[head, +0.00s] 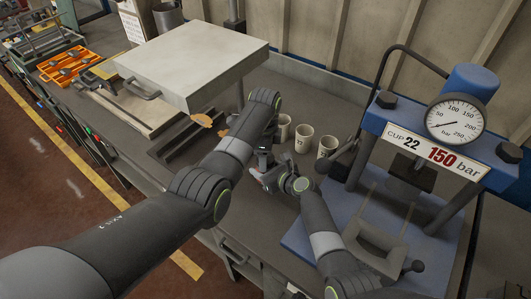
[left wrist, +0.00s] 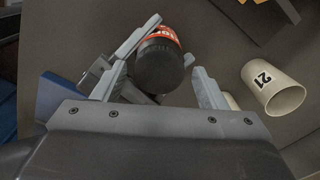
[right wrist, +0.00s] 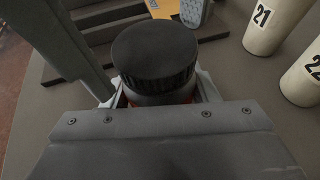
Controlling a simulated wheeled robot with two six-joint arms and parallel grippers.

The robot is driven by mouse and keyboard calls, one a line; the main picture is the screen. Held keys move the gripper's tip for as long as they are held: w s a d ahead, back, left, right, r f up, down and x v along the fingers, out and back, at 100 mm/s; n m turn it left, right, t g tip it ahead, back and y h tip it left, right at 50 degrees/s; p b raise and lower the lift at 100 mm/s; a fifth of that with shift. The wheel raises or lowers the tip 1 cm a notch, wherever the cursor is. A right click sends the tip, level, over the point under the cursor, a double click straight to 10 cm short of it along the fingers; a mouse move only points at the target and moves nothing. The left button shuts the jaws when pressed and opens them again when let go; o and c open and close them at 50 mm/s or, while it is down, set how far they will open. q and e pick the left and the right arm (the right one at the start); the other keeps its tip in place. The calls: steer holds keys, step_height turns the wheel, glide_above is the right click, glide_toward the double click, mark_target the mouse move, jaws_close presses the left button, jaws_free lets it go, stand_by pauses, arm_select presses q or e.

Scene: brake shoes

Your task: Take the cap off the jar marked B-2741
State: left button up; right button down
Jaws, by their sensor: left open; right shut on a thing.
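A jar with a ribbed black cap (left wrist: 160,66) and an orange-red label (left wrist: 160,34) shows in the left wrist view; its marking cannot be read fully. In the right wrist view the same black cap (right wrist: 154,52) faces the camera. My right gripper (right wrist: 160,94) is shut on the jar's body below the cap. My left gripper (left wrist: 161,72) is open, its fingers on either side of the cap with a gap visible. In the head view both grippers meet above the bench, and the arms mostly hide the jar.
Numbered cream cups (head: 304,137) stand in a row behind the grippers; one is marked 21 (left wrist: 274,88). A blue press (head: 420,140) with a gauge stands at the right. A grey surface plate (head: 195,55) and an orange tray (head: 70,66) lie at the left.

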arm_select(q)
step_height(320, 180, up, 4)
steer(key=shift+r, duration=0.15)
steer(key=shift+c, duration=0.4)
step_height(320, 180, up, 7)
steer(key=w+a+m+t+y, duration=0.1)
steer(key=w+m+t+y, duration=0.1)
steer(key=m, duration=0.3)
steer(key=f+m, duration=0.1)
steer(key=s+f+m+g+h, duration=0.1)
steer(key=m, duration=0.1)
steer(key=s+d+f+m+g+h, duration=0.1)
steer(key=m, duration=0.1)
steer(key=shift+f, duration=4.35)
steer(key=shift+c, duration=0.5)
steer(key=c, duration=0.9)
steer(key=n, duration=1)
steer(key=shift+s, duration=0.1)
